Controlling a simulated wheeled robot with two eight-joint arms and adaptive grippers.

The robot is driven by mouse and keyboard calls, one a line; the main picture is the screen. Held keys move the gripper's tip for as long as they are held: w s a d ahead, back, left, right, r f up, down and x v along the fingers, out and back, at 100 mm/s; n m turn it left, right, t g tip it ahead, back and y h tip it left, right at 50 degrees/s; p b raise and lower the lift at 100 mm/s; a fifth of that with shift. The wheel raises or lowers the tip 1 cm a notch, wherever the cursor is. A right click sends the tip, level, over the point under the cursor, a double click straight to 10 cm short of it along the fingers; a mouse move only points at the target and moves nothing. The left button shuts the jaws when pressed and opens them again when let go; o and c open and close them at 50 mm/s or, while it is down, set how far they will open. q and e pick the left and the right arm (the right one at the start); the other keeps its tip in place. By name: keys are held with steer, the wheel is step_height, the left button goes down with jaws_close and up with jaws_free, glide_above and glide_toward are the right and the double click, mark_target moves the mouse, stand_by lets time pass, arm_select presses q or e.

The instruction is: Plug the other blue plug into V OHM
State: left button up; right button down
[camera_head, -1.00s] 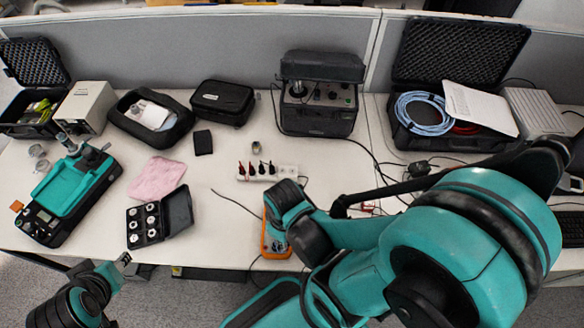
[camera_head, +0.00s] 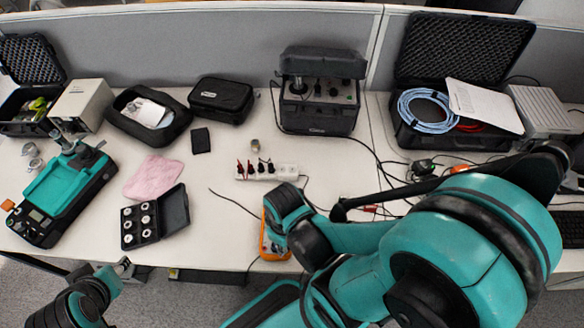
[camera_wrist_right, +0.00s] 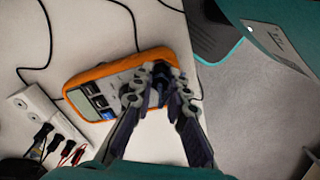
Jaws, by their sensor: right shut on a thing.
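The orange-rimmed multimeter (camera_wrist_right: 92,92) lies on the table in the right wrist view, its display and buttons showing. In the head view the multimeter (camera_head: 266,245) is partly covered by my right arm. My right gripper (camera_wrist_right: 160,84) is at the meter's socket end, shut on a small dark blue plug (camera_wrist_right: 159,93) between its fingertips. The fingers hide the sockets, so I cannot tell whether the plug is in one. In the head view my right gripper (camera_head: 285,212) shows mostly from behind. My left gripper (camera_head: 124,267) is by the table's front edge, its jaws unclear.
A white power strip (camera_head: 288,170) with black and red plugs lies behind the meter. Black cables run across the table. An open black case of weights (camera_head: 180,208), a pink cloth (camera_head: 153,178) and a teal device (camera_head: 62,190) are on the left.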

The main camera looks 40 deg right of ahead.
steer(key=shift+f+b, duration=0.95)
steer(key=shift+f, duration=0.05)
stand_by(2.9)
steer(key=c, duration=1.4)
jaws_free()
steer(key=shift+r, duration=0.2)
steer(key=shift+r+p, duration=2.4)
steer(key=shift+p, duration=0.05)
steer(key=shift+r, duration=5.95)
